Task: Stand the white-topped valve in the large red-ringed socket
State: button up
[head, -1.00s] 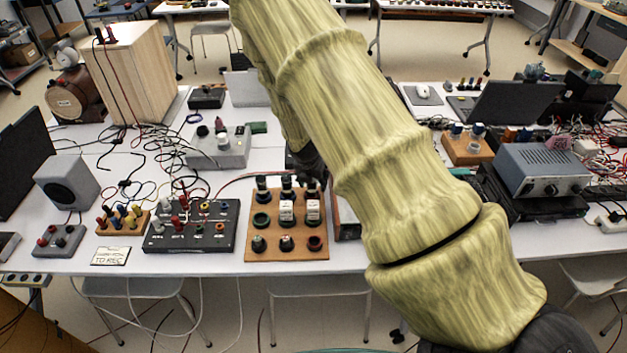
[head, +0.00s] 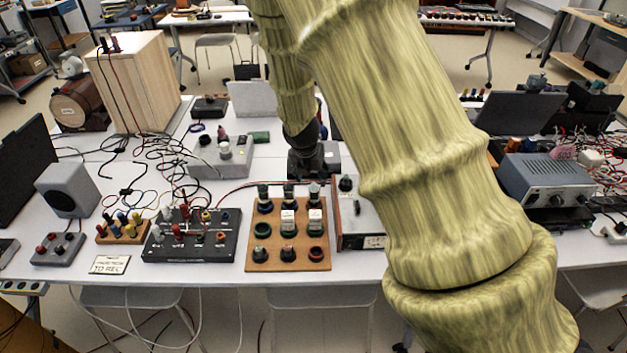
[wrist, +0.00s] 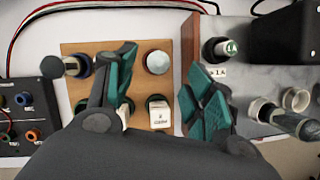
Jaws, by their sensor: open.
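The brown wooden board (head: 252,243) carries a back row of three dark valves. The right valve (head: 314,194) has a pale, whitish top, and this top shows from above in the wrist view (wrist: 158,62). The right front socket (head: 315,253) looks dark with a reddish rim; it appears empty. My gripper (head: 312,165) is behind the board's right back corner in the head view. In the wrist view its teal-padded fingers (wrist: 163,68) are open, one on each side of the pale top, with nothing gripped. The left finger hides part of the board and the middle valve.
Cables run behind. My arm covers the table's right middle.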

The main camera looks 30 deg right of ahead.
jog(key=shift+v, duration=0.9)
